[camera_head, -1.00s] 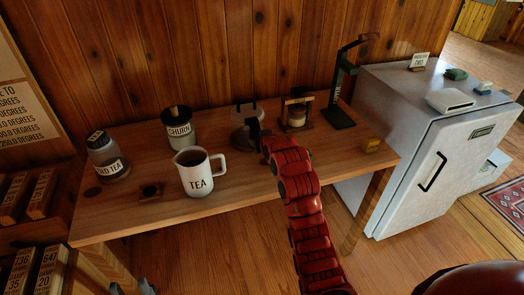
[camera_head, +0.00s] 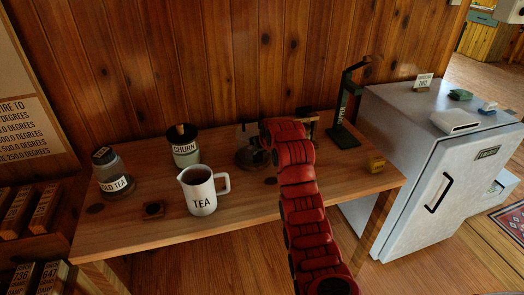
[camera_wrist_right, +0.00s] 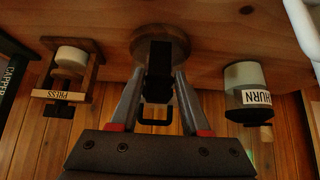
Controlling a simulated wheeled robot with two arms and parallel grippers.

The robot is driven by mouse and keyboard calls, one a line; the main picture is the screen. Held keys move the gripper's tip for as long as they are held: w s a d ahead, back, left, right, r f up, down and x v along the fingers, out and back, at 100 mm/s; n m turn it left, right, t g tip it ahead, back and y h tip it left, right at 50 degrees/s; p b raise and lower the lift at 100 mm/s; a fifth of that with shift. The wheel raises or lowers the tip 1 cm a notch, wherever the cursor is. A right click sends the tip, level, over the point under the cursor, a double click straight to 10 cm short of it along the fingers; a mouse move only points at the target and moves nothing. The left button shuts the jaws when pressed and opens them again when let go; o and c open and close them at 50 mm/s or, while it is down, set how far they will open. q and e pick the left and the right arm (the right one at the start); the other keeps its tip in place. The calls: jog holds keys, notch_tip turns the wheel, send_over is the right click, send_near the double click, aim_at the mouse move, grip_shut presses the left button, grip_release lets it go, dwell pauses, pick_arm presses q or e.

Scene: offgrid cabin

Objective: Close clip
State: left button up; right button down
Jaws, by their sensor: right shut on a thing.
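A dark clip-like part (camera_wrist_right: 160,58) stands on a round base (camera_wrist_right: 180,42) on the table. My right gripper (camera_wrist_right: 160,76) is shut on this dark part, with one finger on each side of it in the right wrist view. A dark loop (camera_wrist_right: 155,121) shows between the fingers, nearer the hand. In the head view the round-based thing (camera_head: 246,158) is at the table's middle, and my red right arm hides part of it and the gripper's tips. I cannot tell whether the clip is open or closed. My left gripper is not in view.
The TEA mug (camera_head: 202,205), CHURN jar (camera_head: 184,160) and OLD TEA jar (camera_head: 110,170) stand left on the table. A white fridge (camera_head: 405,150) stands beyond.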

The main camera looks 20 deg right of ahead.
jog(key=shift+w+r, duration=0.1)
jog(key=shift+r, duration=0.05)
jog(key=c, duration=0.8)
grip_release()
jog(key=shift+o, duration=1.3)
jog(key=p+v, duration=0.9)
jog(key=v, duration=0.8)
